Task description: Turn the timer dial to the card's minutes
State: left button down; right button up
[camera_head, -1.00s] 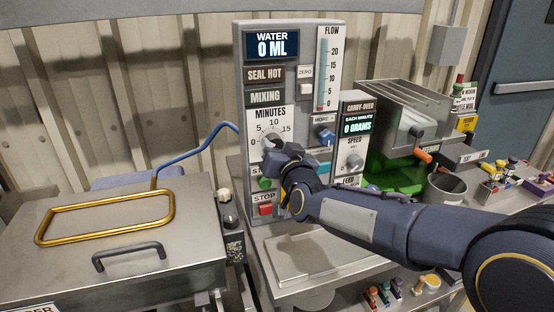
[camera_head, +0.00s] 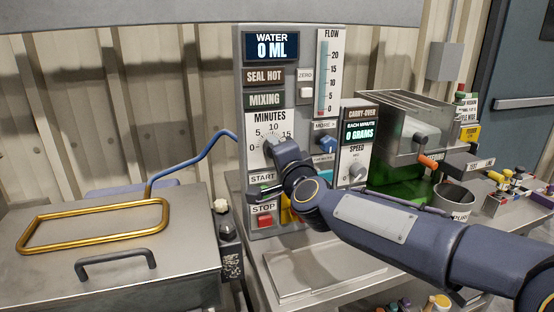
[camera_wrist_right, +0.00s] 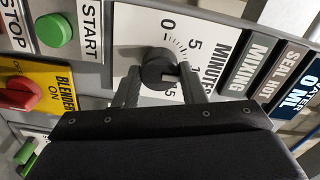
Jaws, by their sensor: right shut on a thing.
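The dark grey timer dial (camera_wrist_right: 159,68) sits on the white MINUTES plate, whose scale shows 0, 5, 10 and 15. In the head view the MINUTES plate (camera_head: 262,121) is on the tall grey control panel, and my gripper mostly hides the dial. My right gripper (camera_head: 276,147) reaches in from the right. In the right wrist view its two fingers (camera_wrist_right: 163,84) stand on either side of the dial and are shut on it. I cannot tell which number the dial points to. I cannot make out a card giving minutes. My left gripper is not in view.
The green START button (camera_wrist_right: 54,30) and red STOP button (camera_head: 265,221) are below the dial. A red BLENDER knob (camera_wrist_right: 20,93) is close to my right gripper. The WATER display (camera_head: 271,47) reads 0 ML. A SPEED knob (camera_head: 357,171) is to the right.

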jog(key=m+b, duration=0.4)
jog(key=m, duration=0.8)
jog(key=shift+f+b, duration=0.1)
jog(key=shift+b, duration=0.3)
jog(key=shift+m, duration=0.3)
jog(key=o, duration=1)
jog(key=shift+s, duration=0.1)
jog(key=v, duration=0.7)
jog(key=shift+s, duration=0.3)
